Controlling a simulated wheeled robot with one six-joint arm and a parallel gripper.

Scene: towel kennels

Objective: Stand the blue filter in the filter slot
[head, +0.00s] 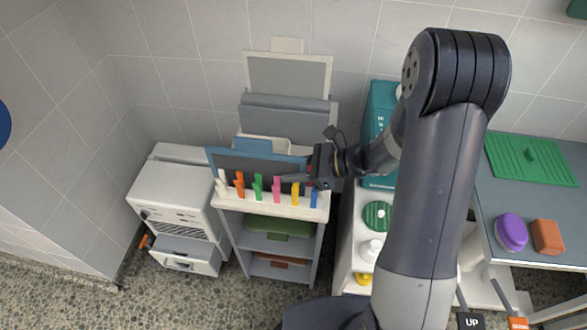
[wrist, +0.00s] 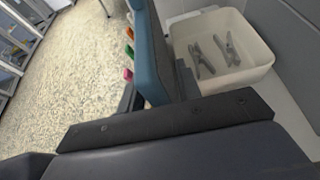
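The blue filter (head: 222,160) is a flat panel with a blue frame and dark grey face. It stands roughly upright, slightly tilted, behind the row of coloured clips. My gripper (head: 300,178) is at its right end. In the wrist view the filter (wrist: 151,50) runs edge-on between my two dark fingers (wrist: 160,92), which look closed on it from both sides. The filter's lower edge is hidden by the clip rail, so I cannot tell whether it rests on anything. I cannot make out the filter slot for certain.
A white bin with grey clips (wrist: 262,62) is close to the filter's right in the wrist view. A white rail (head: 270,207) with several coloured clips fronts the cart. A grey housing (head: 285,115) stands behind, a white machine (head: 180,200) left, a teal box (head: 378,110) right.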

